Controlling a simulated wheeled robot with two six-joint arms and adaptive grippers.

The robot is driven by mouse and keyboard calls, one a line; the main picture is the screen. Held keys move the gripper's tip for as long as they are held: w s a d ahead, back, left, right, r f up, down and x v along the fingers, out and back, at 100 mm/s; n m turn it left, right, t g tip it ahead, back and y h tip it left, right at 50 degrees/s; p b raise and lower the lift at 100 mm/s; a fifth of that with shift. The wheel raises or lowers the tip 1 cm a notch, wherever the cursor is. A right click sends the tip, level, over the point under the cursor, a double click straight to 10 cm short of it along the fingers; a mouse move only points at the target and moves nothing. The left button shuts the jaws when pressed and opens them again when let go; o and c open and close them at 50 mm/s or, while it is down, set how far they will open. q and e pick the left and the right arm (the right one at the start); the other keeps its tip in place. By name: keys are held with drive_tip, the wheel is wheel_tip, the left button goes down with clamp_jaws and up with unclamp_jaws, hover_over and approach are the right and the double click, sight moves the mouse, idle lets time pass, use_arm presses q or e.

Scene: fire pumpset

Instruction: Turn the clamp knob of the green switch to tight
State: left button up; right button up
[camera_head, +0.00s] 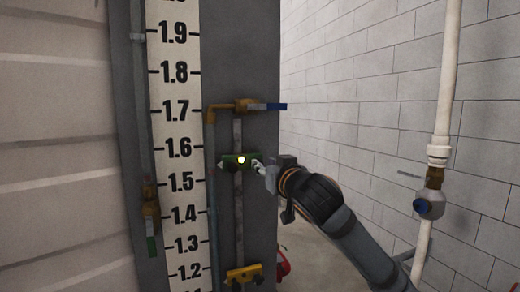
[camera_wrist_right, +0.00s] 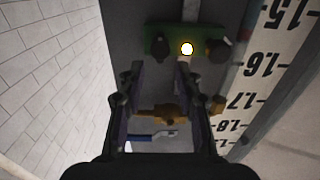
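The green switch (camera_head: 232,158) sits on the vertical grey pipe in front of the dark panel, with a lit yellow-white lamp at its middle. In the right wrist view, the green switch (camera_wrist_right: 173,33) appears upside down, with a dark round knob (camera_wrist_right: 158,49) at its left end and another dark knob (camera_wrist_right: 217,51) at its right end. My right gripper (camera_head: 261,169) is just right of the switch. Its two fingers (camera_wrist_right: 160,72) are apart, and the left knob shows in line with the gap between them; contact cannot be told. My left gripper is not in view.
A brass valve with a blue lever (camera_head: 266,106) is above the switch, and a yellow fitting (camera_head: 243,274) is below. A numbered scale (camera_head: 175,130) stands left.

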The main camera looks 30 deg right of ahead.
sight(260, 161)
drive_tip(key=p+x, duration=0.1)
drive_tip(key=x, duration=0.2)
drive_tip(key=shift+w+p, duration=0.3)
drive_tip(key=shift+p, duration=0.1)
drive_tip(key=shift+w+d+f, duration=0.1)
drive_tip(key=shift+w+d, duration=0.05)
drive_tip(key=shift+d, duration=0.05)
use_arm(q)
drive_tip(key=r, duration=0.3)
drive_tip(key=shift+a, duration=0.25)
use_arm(e)
drive_tip(key=shift+c, duration=0.4)
drive_tip(key=shift+a, duration=0.15)
drive_tip(key=c, duration=0.5)
clamp_jaws()
